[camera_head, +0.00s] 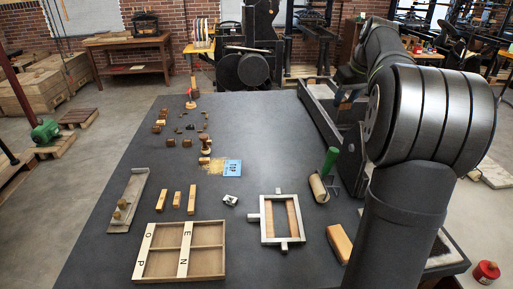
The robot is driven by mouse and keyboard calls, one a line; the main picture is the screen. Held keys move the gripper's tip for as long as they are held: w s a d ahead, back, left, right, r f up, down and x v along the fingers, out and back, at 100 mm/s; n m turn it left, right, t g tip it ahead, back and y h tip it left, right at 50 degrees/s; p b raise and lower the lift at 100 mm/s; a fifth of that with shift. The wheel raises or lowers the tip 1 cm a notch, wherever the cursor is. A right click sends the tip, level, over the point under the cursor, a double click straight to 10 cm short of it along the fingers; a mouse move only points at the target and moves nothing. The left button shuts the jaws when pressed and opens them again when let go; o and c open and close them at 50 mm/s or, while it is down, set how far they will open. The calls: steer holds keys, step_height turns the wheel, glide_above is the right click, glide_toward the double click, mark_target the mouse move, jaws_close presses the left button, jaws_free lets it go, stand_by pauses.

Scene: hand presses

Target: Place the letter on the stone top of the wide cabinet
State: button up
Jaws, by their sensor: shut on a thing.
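My gripper (346,99) is small and dark at the far end of my arm, over the long tray at the right side of the table. It is shut on a small brown piece, which I take to be the letter (344,106); its face cannot be read. My arm partly hides this area. The dark, wide top (200,118) in front of me may be the stone top of the cabinet; I cannot tell for sure.
A metal frame (264,217), a green-handled roller (319,188), a wooden block (340,243), a blue card (232,168) and several small wooden pieces stand on the dark top. The long tray (318,109) lines its right edge. Its far middle is clear.

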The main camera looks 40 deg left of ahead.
steer(key=s+a+n, duration=0.2)
steer(key=s+a, duration=0.5)
steer(key=a, duration=0.2)
glide_above(266, 172)
steer(key=d, duration=0.2)
steer(key=shift+g, duration=0.4)
steer(key=f, duration=2.5)
steer(key=shift+a, duration=0.25)
steer(key=shift+y, duration=0.3)
steer(key=shift+s+a+f, duration=0.1)
steer(key=shift+f, duration=2)
steer(key=shift+f, duration=0.15)
steer(key=o, duration=1)
steer(key=shift+c, duration=0.2)
